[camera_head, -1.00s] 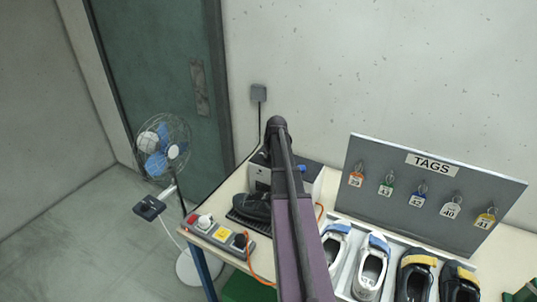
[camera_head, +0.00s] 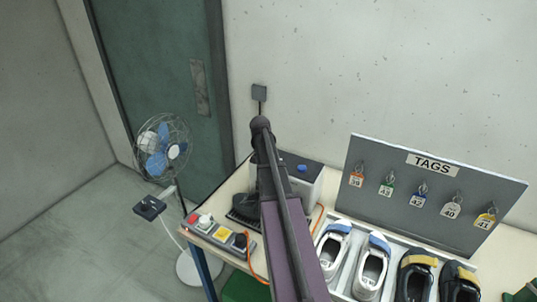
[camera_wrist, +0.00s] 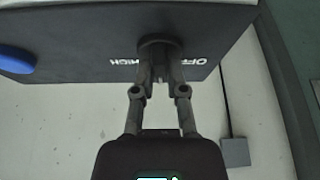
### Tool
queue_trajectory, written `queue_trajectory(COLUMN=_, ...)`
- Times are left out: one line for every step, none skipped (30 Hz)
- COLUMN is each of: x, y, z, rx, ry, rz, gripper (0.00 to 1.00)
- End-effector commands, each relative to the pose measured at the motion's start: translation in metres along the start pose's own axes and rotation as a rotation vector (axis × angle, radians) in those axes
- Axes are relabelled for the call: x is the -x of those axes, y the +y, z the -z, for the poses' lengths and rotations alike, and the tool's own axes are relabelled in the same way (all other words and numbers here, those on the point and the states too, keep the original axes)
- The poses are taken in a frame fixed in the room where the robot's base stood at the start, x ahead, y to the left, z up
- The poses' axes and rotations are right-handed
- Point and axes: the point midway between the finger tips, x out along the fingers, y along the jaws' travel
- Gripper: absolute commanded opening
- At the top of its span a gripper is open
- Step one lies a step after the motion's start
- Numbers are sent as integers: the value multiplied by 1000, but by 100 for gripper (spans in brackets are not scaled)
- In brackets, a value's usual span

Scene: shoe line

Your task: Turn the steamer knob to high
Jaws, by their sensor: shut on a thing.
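The steamer (camera_head: 307,183) is a pale box with a dark top and a blue button, at the back left of the bench, partly hidden by my arm. In the wrist view its dark panel (camera_wrist: 95,68) fills the upper part. My gripper (camera_wrist: 160,68) is shut on the dark round knob (camera_wrist: 160,44), one finger on each side. Parts of the OFF and HIGH lettering show on either side of the knob. The knob's exact setting cannot be read. In the head view my arm hides the gripper and knob.
A power strip (camera_head: 218,234) lies at the bench's left edge. Several shoes sit in a white tray to the right, before the TAGS board (camera_head: 425,200). A fan (camera_head: 163,150) stands left on the floor.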

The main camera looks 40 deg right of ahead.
Motion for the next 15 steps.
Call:
queue_trajectory(x=0, y=-1, z=0, rx=-39, ry=-2, rz=-17, gripper=0)
queue_trajectory(x=0, y=-1, z=0, rx=-65, ry=-3, rz=-29, gripper=0)
queue_trajectory(x=0, y=-1, z=0, rx=-99, ry=-3, rz=-44, gripper=0)
queue_trajectory(x=0, y=-2, z=0, rx=-126, ry=-3, rz=-54, gripper=0)
queue_trajectory(x=0, y=-2, z=0, rx=-152, ry=-3, rz=-65, gripper=0)
queue_trajectory(x=0, y=-2, z=0, rx=-188, ry=-3, rz=-81, gripper=0)
queue_trajectory(x=0, y=-2, z=0, rx=-214, ry=-3, rz=-91, gripper=0)
queue_trajectory(x=-1, y=-2, z=0, rx=-241, ry=-3, rz=-102, gripper=0)
queue_trajectory(x=-1, y=-2, z=0, rx=-277, ry=-3, rz=-117, gripper=0)
queue_trajectory(x=-1, y=-2, z=1, rx=-303, ry=-3, rz=-128, gripper=0)
queue_trajectory(x=-1, y=-2, z=1, rx=-329, ry=-3, rz=-139, gripper=0)
queue_trajectory(x=-1, y=-2, z=1, rx=-365, ry=-4, rz=-154, gripper=0)
queue_trajectory(x=-1, y=-2, z=1, rx=-391, ry=-3, rz=-165, gripper=0)
queue_trajectory(x=-1, y=-2, z=1, rx=-417, ry=-3, rz=-176, gripper=0)
queue_trajectory(x=-1, y=-2, z=1, rx=-452, ry=-3, rz=-191, gripper=0)
